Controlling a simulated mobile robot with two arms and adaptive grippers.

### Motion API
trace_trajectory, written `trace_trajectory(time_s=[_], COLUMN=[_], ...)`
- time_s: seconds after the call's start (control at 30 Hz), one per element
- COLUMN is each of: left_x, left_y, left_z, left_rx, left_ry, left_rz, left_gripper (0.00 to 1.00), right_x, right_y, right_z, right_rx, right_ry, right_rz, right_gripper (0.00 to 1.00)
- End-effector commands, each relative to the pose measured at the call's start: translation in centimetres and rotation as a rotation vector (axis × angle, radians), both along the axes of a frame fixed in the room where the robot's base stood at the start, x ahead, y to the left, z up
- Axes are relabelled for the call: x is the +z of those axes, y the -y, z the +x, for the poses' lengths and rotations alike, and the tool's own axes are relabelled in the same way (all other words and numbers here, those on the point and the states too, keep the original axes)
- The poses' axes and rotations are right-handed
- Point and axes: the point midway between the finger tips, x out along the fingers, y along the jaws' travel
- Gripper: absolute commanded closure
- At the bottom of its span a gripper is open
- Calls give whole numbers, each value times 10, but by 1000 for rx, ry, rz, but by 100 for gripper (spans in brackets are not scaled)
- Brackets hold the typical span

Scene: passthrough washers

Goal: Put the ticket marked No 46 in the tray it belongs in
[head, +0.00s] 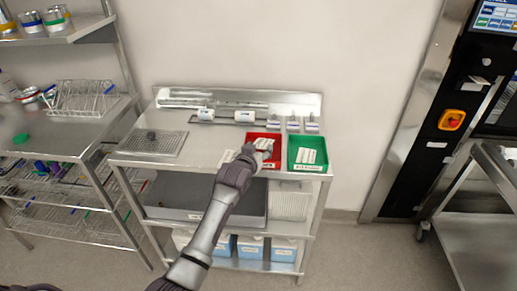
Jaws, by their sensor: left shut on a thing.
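My left gripper (262,150) is shut on a small white piece that looks like a ticket (264,144), over the red tray (250,136). The number on it is too small to read. I cannot tell whether it touches the tray. The gripper and arm hide part of the red tray's inside. The green tray (322,153) stands just right of the red one, with white tickets (307,156) in it. Both trays carry white front labels, too small to read. My right gripper is not in view.
The trays stand on a steel table (205,150) with a mesh mat (153,142) at its left and small devices (292,124) along the back. A wire-basket rack (60,150) stands left. A black machine (437,120) and steel trolley (470,215) are at right.

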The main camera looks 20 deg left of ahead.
Motion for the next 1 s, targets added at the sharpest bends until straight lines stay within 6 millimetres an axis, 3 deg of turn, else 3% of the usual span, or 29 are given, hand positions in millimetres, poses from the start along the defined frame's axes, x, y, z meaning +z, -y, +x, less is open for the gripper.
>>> trace_trajectory(time_s=[0.3, 0.33, 0.5, 0.83, 1.0], left_x=[1, 1, 1, 1, 5], left_y=[0, 0, 0, 0, 0], left_z=[0, 0, 0, -1, -15], left_rx=[0, 0, 0, 0, 0], left_ry=[0, 0, 0, 0, 0], left_rz=[0, 0, 0, 0, 0], left_gripper=[48, 37, 10, 10, 10], right_x=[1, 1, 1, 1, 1], right_y=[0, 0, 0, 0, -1], right_z=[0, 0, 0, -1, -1], right_rx=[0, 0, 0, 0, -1], right_ry=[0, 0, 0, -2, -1], right_rz=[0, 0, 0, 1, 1], right_gripper=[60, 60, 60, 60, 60])
